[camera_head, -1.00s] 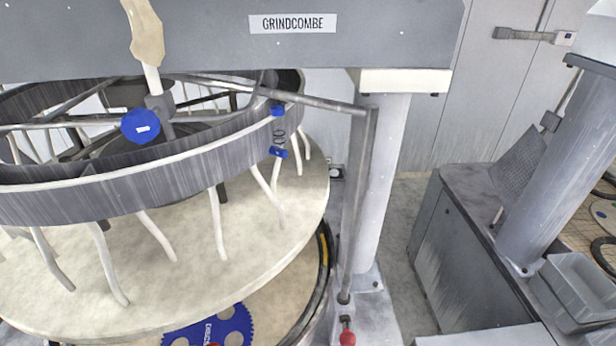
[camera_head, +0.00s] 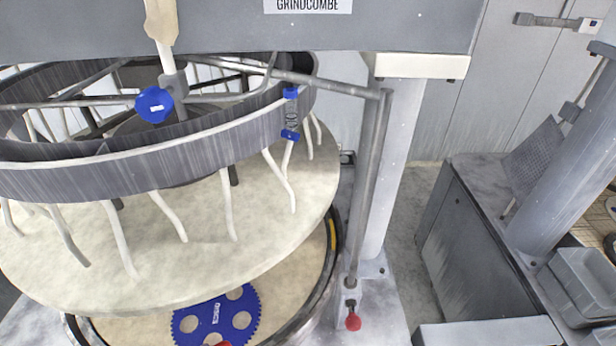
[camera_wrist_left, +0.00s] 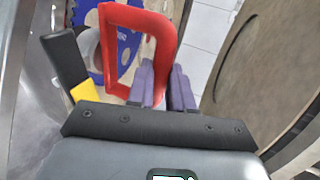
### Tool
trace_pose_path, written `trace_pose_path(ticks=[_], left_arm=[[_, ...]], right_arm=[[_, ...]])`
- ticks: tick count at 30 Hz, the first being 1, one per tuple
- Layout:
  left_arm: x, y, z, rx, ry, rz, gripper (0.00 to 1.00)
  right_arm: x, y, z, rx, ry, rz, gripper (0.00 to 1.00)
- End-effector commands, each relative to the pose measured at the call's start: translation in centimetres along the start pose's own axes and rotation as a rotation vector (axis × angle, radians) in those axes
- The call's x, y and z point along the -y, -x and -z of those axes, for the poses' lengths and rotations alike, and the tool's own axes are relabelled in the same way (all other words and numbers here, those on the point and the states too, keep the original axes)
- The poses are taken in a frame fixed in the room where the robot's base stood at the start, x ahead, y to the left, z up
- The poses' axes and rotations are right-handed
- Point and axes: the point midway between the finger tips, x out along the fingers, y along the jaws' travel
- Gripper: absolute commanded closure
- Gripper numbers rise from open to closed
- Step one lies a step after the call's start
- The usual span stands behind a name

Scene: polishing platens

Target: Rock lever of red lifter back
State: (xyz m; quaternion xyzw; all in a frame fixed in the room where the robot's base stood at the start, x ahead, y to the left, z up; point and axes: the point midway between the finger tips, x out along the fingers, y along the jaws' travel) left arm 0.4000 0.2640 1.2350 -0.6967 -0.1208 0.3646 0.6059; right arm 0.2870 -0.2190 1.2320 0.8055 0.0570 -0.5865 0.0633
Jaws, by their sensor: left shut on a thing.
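The red lifter (camera_wrist_left: 168,42) shows in the left wrist view as a red frame-shaped handle in front of a blue toothed disc (camera_wrist_left: 125,35). My left gripper (camera_wrist_left: 163,84), with purple-grey finger pads, is shut at the right side of the red frame and appears to hold it. A black bar with a yellow end (camera_wrist_left: 85,91) stands left of the frame; I cannot tell whether it is the lever. In the head view the blue disc (camera_head: 215,314) lies on the lower platen, with a bit of red (camera_head: 224,344) at the bottom edge. My right gripper is not in view.
The large raised upper platen (camera_head: 130,265) hangs above the lower platen. A column (camera_head: 392,170) and a red-knobbed lever (camera_head: 353,322) stand to its right. A grey bench (camera_head: 450,230) with bins (camera_head: 585,270) is further right, across a gap of bare floor.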

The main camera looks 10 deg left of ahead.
Motion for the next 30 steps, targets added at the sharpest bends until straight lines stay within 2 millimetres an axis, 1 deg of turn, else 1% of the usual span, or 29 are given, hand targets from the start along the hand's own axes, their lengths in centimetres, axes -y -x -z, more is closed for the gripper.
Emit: trace_pose_path(ticks=[30], left_arm=[[-1.7,4.8,-1.2,-0.001,0.002,0.002,1.00]], right_arm=[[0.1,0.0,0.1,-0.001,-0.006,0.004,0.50]])
